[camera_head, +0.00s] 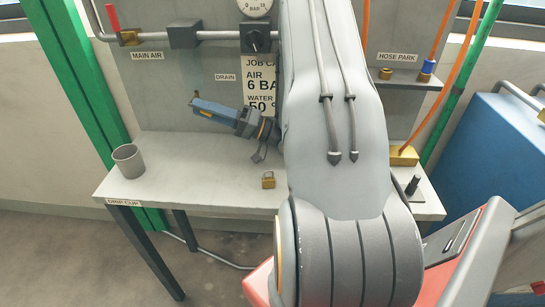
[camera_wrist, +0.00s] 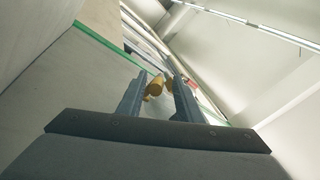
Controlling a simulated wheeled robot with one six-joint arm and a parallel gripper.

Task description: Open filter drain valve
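The filter drain valve is not clearly visible in the head view; the DRAIN label (camera_head: 225,77) is on the grey panel, below and right of a dark block (camera_head: 184,34) on the pipe. My gripper (camera_head: 196,104) is below that block, above the bench, with its blue-grey fingers pointing left. In the wrist view my gripper (camera_wrist: 160,90) has its fingers apart. A brass-coloured fitting (camera_wrist: 154,88) shows between or beyond the fingertips; I cannot tell whether it is the drain valve or whether the fingers touch it. A red part (camera_wrist: 191,84) shows beside the right finger.
The main air valve (camera_head: 130,38) has an upright red lever. A grey cup (camera_head: 128,161) stands on the bench (camera_head: 185,190) by the DRIP CUP label. A brass padlock (camera_head: 268,181) lies near the middle. My arm hides the right-centre.

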